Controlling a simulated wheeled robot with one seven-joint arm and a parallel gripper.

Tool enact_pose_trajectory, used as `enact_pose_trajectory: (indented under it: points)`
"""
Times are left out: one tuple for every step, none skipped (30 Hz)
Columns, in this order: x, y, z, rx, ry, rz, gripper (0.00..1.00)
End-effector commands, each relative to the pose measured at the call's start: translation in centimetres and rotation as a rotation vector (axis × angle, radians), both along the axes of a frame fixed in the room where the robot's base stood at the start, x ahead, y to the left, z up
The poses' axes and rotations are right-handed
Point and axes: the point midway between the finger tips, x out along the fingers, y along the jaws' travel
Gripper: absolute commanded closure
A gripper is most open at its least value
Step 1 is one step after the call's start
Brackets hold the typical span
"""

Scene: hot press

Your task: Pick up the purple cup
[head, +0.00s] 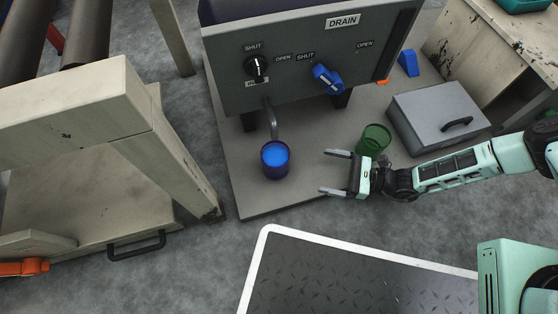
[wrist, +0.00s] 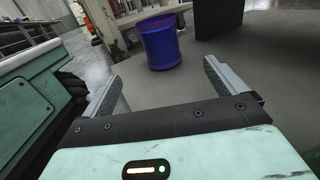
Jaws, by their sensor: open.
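The purple cup (head: 275,172) stands upright on the grey platform below a bent spout, and its inside shows bright blue. In the wrist view the purple cup (wrist: 159,48) stands ahead of my gripper, between the lines of the two fingers. My gripper (head: 329,172) is open and empty, to the right of the cup, with its fingers pointing left at it. There is a gap between the fingertips and the cup. In the wrist view both fingers of my gripper (wrist: 160,75) show spread apart.
A green cup (head: 374,139) stands close behind my gripper. A grey box (head: 437,117) with a black handle is to the right. The drain panel (head: 310,62) with two knobs and the metal spout (head: 272,118) rise behind the cup. The platform's front left (head: 255,203) is clear.

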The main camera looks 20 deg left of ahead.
Motion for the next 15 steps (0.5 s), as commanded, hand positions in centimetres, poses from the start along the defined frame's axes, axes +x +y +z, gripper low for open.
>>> enact_pose_trajectory:
  points:
    - [-0.2,1.0,0.0,0.001,0.001,0.004,0.04]
    - [-0.2,1.6,0.0,0.000,0.001,0.005,0.04]
    - [-0.2,2.5,0.0,0.001,0.001,0.005,0.04]
    - [-0.3,3.1,0.0,0.001,0.001,0.005,0.04]
    - [-0.3,3.7,-0.1,0.000,0.000,0.006,0.04]
    - [-0.3,4.6,-0.1,0.000,0.000,0.006,0.04]
    - [-0.4,5.2,-0.1,0.000,0.000,0.005,0.04]
    - [-0.4,5.8,-0.1,0.000,0.001,0.006,0.04]
    - [-0.4,6.7,-0.1,0.000,0.001,0.005,0.04]
    - [-0.5,7.2,-0.2,-0.001,0.000,0.006,0.04]
    - [-0.5,7.8,-0.2,0.000,0.000,0.006,0.04]
    - [-0.5,8.5,-0.1,0.000,0.000,0.005,0.04]
    - [-0.6,9.0,-0.1,-0.001,0.000,0.006,0.04]
    - [-0.5,9.4,-0.2,-0.001,0.000,0.006,0.04]
    - [-0.5,9.9,-0.1,-0.001,0.000,0.005,0.04]
